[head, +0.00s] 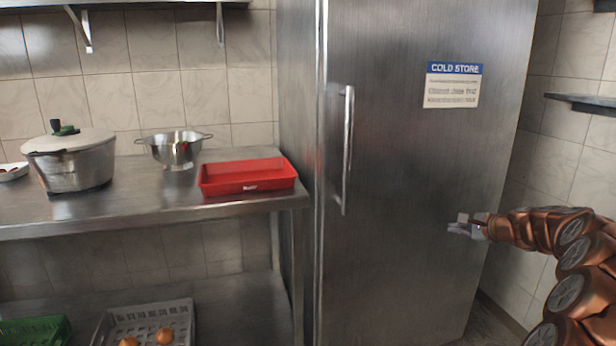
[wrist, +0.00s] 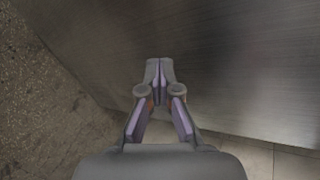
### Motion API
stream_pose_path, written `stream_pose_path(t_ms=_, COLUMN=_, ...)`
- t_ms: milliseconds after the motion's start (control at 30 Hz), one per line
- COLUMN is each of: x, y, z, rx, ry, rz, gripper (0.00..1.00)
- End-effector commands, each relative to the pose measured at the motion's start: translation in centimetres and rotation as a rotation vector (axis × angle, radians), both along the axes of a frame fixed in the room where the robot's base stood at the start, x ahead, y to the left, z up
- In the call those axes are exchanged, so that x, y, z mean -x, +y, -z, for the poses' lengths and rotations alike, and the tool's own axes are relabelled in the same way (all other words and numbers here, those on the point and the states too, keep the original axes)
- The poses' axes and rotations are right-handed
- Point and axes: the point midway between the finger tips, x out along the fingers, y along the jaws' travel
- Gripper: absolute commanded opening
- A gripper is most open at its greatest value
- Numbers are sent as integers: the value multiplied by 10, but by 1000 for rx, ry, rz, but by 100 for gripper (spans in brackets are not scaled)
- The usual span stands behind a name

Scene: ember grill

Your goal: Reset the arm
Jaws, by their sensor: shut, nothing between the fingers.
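My gripper (head: 466,226) is at the right in the head view, at the end of my copper-coloured arm. It is in front of the right part of the closed steel cold store door (head: 400,150). The wrist view shows my gripper (wrist: 159,72) with its fingertips together and nothing between them. The brushed steel surface (wrist: 240,60) fills much of that view. I cannot tell whether the gripper touches the door. The door's vertical handle (head: 347,150) is well to the left of the gripper.
A steel counter (head: 130,213) at the left holds a pressure cooker (head: 75,165), a colander (head: 174,149) and a red tray (head: 247,177). A grey crate (head: 180,312) and green crate (head: 35,331) sit on the lower shelf. A wall shelf (head: 585,102) juts out at the right.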

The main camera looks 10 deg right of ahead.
Motion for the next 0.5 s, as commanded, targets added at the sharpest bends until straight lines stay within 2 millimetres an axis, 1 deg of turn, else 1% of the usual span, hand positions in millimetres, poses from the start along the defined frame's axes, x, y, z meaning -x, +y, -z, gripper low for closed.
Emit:
stream_pose_path(t_ms=33, x=2, y=33, z=-21, rx=21, ry=11, rz=-67, gripper=0)
stream_pose_path(t_ms=67, x=4, y=50, z=-27, rx=34, ry=18, rz=-105, gripper=0)
stream_pose_path(t_ms=100, x=8, y=73, z=-36, rx=56, ry=28, rz=-157, gripper=0)
stream_pose_path(t_ms=167, x=15, y=107, z=-48, rx=88, ry=45, rz=-235, gripper=0)
stream_pose_path(t_ms=200, x=22, y=130, z=-55, rx=110, ry=56, rz=-287, gripper=0)
stream_pose_path(t_ms=267, x=33, y=161, z=-65, rx=146, ry=72, rz=-361, gripper=0)
stream_pose_path(t_ms=300, x=42, y=181, z=-72, rx=169, ry=83, rz=-412, gripper=0)
stream_pose_path(t_ms=367, x=58, y=211, z=-80, rx=206, ry=102, rz=-488, gripper=0)
stream_pose_path(t_ms=400, x=69, y=228, z=-85, rx=230, ry=114, rz=-537, gripper=0)
stream_pose_path(t_ms=467, x=87, y=254, z=-94, rx=270, ry=131, rz=-611, gripper=0)
stream_pose_path(t_ms=500, x=100, y=270, z=-96, rx=293, ry=146, rz=-658, gripper=0)
